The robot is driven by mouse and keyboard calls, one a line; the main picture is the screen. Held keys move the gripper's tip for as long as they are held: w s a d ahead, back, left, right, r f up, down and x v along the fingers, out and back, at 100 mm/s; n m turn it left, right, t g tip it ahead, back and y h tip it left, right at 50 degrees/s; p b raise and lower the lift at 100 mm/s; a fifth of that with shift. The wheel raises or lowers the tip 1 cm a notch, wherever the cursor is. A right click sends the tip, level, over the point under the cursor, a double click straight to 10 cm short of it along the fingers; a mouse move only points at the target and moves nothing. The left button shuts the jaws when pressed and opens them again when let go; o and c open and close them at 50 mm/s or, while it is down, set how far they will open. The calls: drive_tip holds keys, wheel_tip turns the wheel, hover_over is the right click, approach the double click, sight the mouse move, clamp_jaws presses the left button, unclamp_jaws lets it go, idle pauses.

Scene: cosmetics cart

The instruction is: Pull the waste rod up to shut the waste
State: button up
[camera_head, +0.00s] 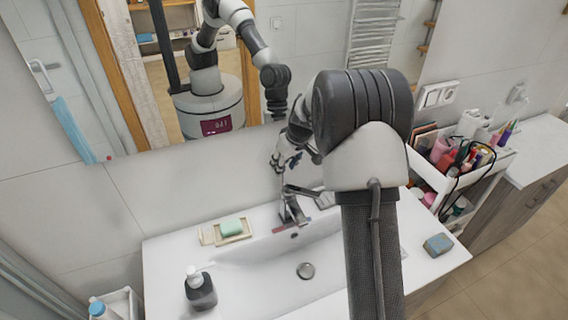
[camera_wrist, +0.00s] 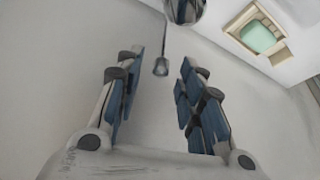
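The waste rod (camera_wrist: 161,66) is a thin grey rod ending in a small dark knob, beside the chrome tap (camera_wrist: 184,9) in the wrist view. My gripper (camera_wrist: 162,58) is open, with a blue-padded finger on either side of the knob in the picture. There are visible gaps on both sides; I cannot tell whether the knob is at fingertip depth. In the head view the tap (camera_head: 292,207) stands at the back of the white basin (camera_head: 250,268), and my arm hides most of my gripper and the rod. The round waste (camera_head: 305,270) is in the basin floor.
A soap dish with green soap (camera_head: 232,227) is left of the tap. A crowded cosmetics cart (camera_head: 475,172) is beyond. The mirror (camera_head: 300,45) is close behind.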

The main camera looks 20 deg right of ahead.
drive_tip(key=shift+r, duration=0.1)
drive_tip(key=v, duration=1.2)
